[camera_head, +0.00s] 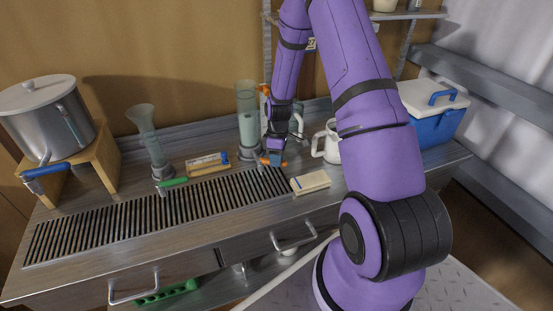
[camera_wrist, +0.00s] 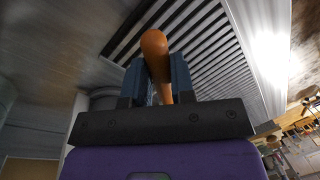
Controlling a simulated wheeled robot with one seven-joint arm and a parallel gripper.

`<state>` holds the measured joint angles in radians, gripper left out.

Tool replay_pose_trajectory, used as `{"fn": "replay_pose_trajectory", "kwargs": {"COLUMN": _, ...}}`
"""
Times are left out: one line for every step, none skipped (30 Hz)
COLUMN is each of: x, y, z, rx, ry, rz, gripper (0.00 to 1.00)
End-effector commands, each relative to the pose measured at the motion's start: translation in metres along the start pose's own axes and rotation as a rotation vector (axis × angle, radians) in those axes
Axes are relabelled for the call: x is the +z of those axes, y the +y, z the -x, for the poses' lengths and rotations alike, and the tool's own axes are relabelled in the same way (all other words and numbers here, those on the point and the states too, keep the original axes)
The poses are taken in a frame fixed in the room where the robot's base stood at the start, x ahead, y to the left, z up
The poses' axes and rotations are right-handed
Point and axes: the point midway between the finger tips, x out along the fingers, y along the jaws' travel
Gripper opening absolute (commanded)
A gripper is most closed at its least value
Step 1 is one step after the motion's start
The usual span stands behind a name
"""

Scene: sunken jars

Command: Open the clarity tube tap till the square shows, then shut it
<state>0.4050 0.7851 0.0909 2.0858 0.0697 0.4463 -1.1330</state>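A tall clear tube (camera_head: 247,118) holding pale cloudy liquid stands at the back of the metal counter, left of my gripper. I take it for the clarity tube. An orange tap handle (camera_head: 264,160) is at its foot. My gripper (camera_head: 276,157) points down at this handle. In the wrist view the orange handle (camera_wrist: 156,55) stands between the two dark fingers of my gripper (camera_wrist: 160,75), which look closed against its sides. A square inside the tube cannot be made out from here.
A flared glass tube (camera_head: 148,140) with a green tap handle (camera_head: 172,182) stands to the left. A slotted drain (camera_head: 150,216) runs along the counter. A pale block (camera_head: 311,182), a white jug (camera_head: 327,143) and a blue cooler (camera_head: 435,123) are to the right. A steel pot (camera_head: 48,118) sits on a wooden stand.

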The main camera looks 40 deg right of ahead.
Motion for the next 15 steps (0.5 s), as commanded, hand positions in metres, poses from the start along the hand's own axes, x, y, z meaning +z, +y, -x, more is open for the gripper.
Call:
{"fn": "replay_pose_trajectory", "kwargs": {"x": 0.0, "y": 0.0, "z": 0.0, "rx": 0.0, "ry": 0.0, "rz": 0.0, "gripper": 0.03}}
{"fn": "replay_pose_trajectory", "kwargs": {"x": 0.0, "y": 0.0, "z": 0.0, "rx": 0.0, "ry": 0.0, "rz": 0.0, "gripper": 0.0}}
{"fn": "replay_pose_trajectory", "kwargs": {"x": 0.0, "y": 0.0, "z": 0.0, "rx": 0.0, "ry": 0.0, "rz": 0.0, "gripper": 0.0}}
{"fn": "replay_pose_trajectory", "kwargs": {"x": 0.0, "y": 0.0, "z": 0.0, "rx": 0.0, "ry": 0.0, "rz": 0.0, "gripper": 0.0}}
{"fn": "replay_pose_trajectory", "kwargs": {"x": 0.0, "y": 0.0, "z": 0.0, "rx": 0.0, "ry": 0.0, "rz": 0.0, "gripper": 0.0}}
{"fn": "replay_pose_trajectory", "kwargs": {"x": 0.0, "y": 0.0, "z": 0.0, "rx": 0.0, "ry": -0.001, "rz": 0.004, "gripper": 0.0}}
{"fn": "replay_pose_trajectory", "kwargs": {"x": 0.0, "y": 0.001, "z": 0.0, "rx": 0.0, "ry": -0.002, "rz": 0.01, "gripper": 0.0}}
{"fn": "replay_pose_trajectory", "kwargs": {"x": 0.0, "y": 0.002, "z": 0.001, "rx": 0.0, "ry": -0.004, "rz": 0.021, "gripper": 0.0}}
{"fn": "replay_pose_trajectory", "kwargs": {"x": 0.0, "y": 0.003, "z": 0.001, "rx": 0.0, "ry": -0.007, "rz": 0.041, "gripper": 0.0}}
{"fn": "replay_pose_trajectory", "kwargs": {"x": 0.0, "y": 0.004, "z": 0.001, "rx": 0.001, "ry": -0.012, "rz": 0.063, "gripper": 0.0}}
{"fn": "replay_pose_trajectory", "kwargs": {"x": -0.001, "y": 0.006, "z": 0.001, "rx": 0.001, "ry": -0.016, "rz": 0.087, "gripper": 0.0}}
{"fn": "replay_pose_trajectory", "kwargs": {"x": -0.001, "y": 0.008, "z": 0.002, "rx": 0.001, "ry": -0.024, "rz": 0.128, "gripper": 0.0}}
{"fn": "replay_pose_trajectory", "kwargs": {"x": -0.002, "y": 0.01, "z": 0.002, "rx": 0.001, "ry": -0.031, "rz": 0.162, "gripper": 0.0}}
{"fn": "replay_pose_trajectory", "kwargs": {"x": -0.002, "y": 0.012, "z": 0.003, "rx": 0.001, "ry": -0.038, "rz": 0.195, "gripper": 0.0}}
{"fn": "replay_pose_trajectory", "kwargs": {"x": -0.003, "y": 0.015, "z": 0.003, "rx": 0.002, "ry": -0.046, "rz": 0.24, "gripper": 0.0}}
